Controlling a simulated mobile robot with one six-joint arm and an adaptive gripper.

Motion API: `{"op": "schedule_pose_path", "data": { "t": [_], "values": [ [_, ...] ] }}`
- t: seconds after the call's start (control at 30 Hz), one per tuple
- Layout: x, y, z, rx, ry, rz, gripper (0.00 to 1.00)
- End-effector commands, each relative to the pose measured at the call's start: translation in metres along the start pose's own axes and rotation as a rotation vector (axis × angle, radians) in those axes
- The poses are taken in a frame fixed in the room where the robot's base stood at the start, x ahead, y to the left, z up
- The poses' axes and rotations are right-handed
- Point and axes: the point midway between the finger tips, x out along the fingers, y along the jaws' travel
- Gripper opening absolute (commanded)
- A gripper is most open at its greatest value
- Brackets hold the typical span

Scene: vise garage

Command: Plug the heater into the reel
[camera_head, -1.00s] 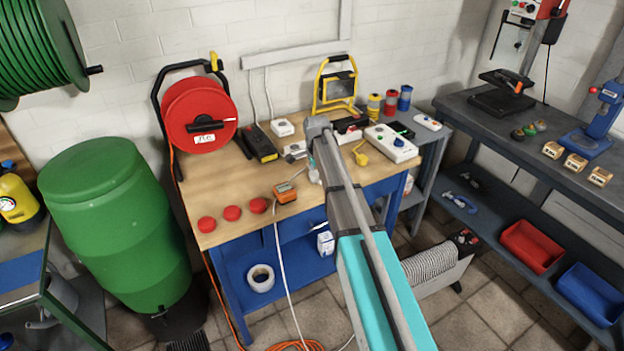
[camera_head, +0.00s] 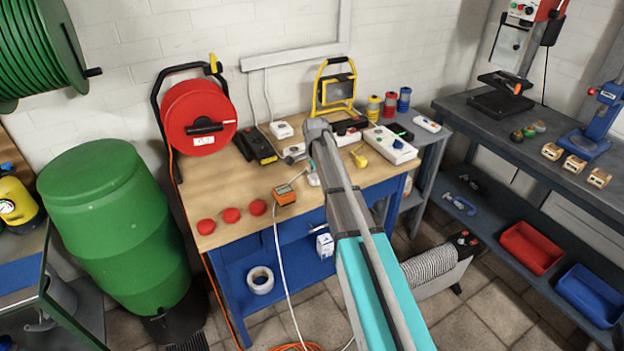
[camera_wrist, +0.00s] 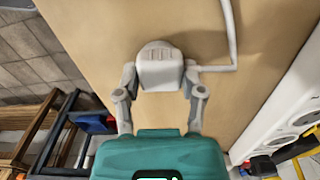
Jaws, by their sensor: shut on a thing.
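My gripper (camera_wrist: 160,92) is shut on a white plug (camera_wrist: 160,68), with one finger on each side of it. A white cord leaves the plug to the right and bends upward in the wrist view. The plug is over the wooden bench top (camera_wrist: 90,30); whether it touches the wood, I cannot tell. In the head view my arm hides most of the gripper. The red cable reel (camera_head: 190,105) stands upright at the bench's back left, in a black frame. The heater (camera_head: 432,268), pale with a ribbed side and dark end, stands on the floor right of the bench.
A white socket strip (camera_head: 390,146) lies at the bench's right; a white socketed block (camera_wrist: 290,95) edges the wrist view. An orange meter (camera_head: 285,195), red discs (camera_head: 231,215) and a yellow work lamp (camera_head: 335,90) share the bench. Wood is clear before the reel.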

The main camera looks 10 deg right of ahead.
Motion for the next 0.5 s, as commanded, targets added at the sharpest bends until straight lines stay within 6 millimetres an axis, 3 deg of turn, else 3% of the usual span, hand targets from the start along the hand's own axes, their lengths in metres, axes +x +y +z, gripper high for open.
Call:
{"op": "schedule_pose_path", "data": {
  "t": [0.5],
  "values": [
    [-0.023,0.000,0.000,0.001,0.000,0.000,0.10]
  ]
}}
